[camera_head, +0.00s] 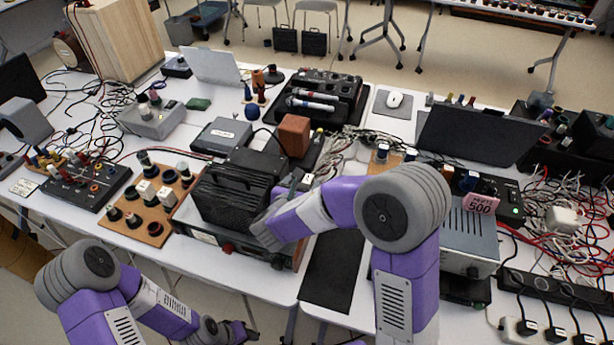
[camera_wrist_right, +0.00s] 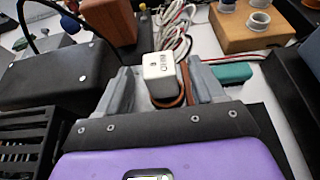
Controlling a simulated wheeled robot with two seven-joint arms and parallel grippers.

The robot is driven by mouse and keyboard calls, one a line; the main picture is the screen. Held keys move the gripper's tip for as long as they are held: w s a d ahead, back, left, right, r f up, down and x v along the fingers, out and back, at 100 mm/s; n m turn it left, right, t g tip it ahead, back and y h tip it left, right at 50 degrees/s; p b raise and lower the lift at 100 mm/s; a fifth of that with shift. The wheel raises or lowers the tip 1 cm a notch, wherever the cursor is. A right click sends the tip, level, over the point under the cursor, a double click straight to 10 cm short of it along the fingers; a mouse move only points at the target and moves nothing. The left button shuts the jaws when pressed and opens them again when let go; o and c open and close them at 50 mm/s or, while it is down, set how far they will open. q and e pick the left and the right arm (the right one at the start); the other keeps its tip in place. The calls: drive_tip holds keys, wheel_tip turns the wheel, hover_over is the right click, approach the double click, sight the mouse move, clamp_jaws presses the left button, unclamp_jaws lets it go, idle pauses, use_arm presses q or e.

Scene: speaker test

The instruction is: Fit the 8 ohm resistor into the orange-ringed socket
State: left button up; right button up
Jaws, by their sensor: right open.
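The white block resistor (camera_wrist_right: 160,70), with small dark lettering on its top, stands between the fingers of my right gripper (camera_wrist_right: 160,88) in the wrist view. An orange-brown ring (camera_wrist_right: 184,88) curves around its lower right side. How deep the block sits in this ring is hidden. The right fingers are open, one on either side of the block. In the head view, the right gripper (camera_head: 290,186) is beside the black finned box, and the resistor (camera_head: 307,179) shows as a small white patch. My left gripper (camera_head: 238,330) is low, in front of the table, its jaw gap unclear.
The black finned box (camera_head: 230,195) stands left of the right gripper, and a brown block (camera_head: 293,135) behind it. A wooden board (camera_head: 150,228) with other white blocks and cylinders lies left. Loose cables (camera_head: 350,148) lie behind. A dark mat (camera_head: 333,268) is clear in front.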

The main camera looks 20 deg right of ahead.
drive_tip(key=p+v, duration=0.1)
drive_tip(key=v, duration=0.6)
drive_tip(key=shift+s, duration=0.25)
drive_tip(key=shift+a+r, duration=0.1)
drive_tip(key=shift+a, duration=0.05)
